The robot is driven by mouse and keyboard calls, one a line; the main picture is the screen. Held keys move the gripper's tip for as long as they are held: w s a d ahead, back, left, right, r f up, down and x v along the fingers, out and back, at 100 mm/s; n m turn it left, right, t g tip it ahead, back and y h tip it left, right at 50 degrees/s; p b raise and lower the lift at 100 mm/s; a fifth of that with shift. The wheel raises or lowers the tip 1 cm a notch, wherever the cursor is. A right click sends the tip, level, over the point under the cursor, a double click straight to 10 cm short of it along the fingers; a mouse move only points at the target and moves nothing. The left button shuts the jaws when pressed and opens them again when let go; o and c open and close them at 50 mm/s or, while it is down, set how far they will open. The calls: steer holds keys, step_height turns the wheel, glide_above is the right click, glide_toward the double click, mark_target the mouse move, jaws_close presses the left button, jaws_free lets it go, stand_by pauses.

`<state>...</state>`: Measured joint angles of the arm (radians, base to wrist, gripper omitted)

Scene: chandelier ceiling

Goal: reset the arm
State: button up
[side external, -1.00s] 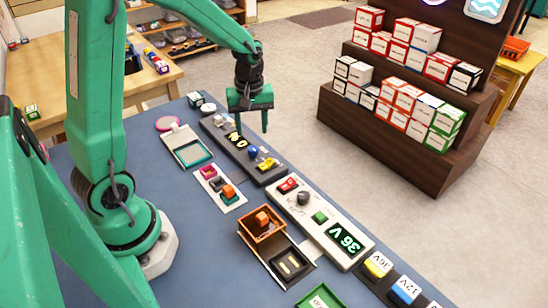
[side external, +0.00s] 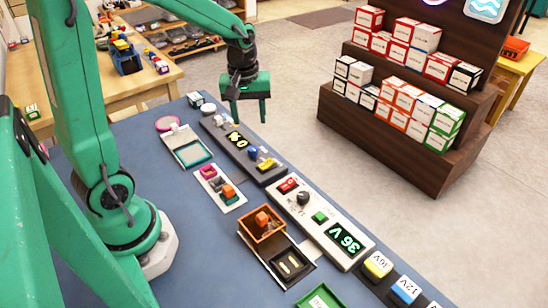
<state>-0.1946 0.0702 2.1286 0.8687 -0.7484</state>
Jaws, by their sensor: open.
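My arm is green and stands on a pale base at the left of the blue work table (side external: 215,270). My gripper (side external: 249,118) hangs pointing down above the far part of the table, with its two green fingers apart and nothing visible between them. It is above and a little right of a dark panel (side external: 228,137) with a small yellow display. The fingers appear clear of the panel, though the exact height is hard to tell.
A white panel (side external: 318,217) reads 36 V. An orange box (side external: 262,224) holds an orange block. A lidded tray (side external: 186,148), labelled yellow (side external: 377,265) and blue (side external: 404,290) blocks, and a green tray (side external: 320,298) lie on the table. A shelf of boxes (side external: 400,150) stands beyond.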

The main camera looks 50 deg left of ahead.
steer(key=s+d+r+m+t, duration=0.4)
steer(key=s+d+r+m, duration=0.3)
steer(key=s+r+m, duration=0.3)
steer(key=s, duration=0.3)
steer(key=shift+m+t, duration=0.4)
stand_by(0.6)
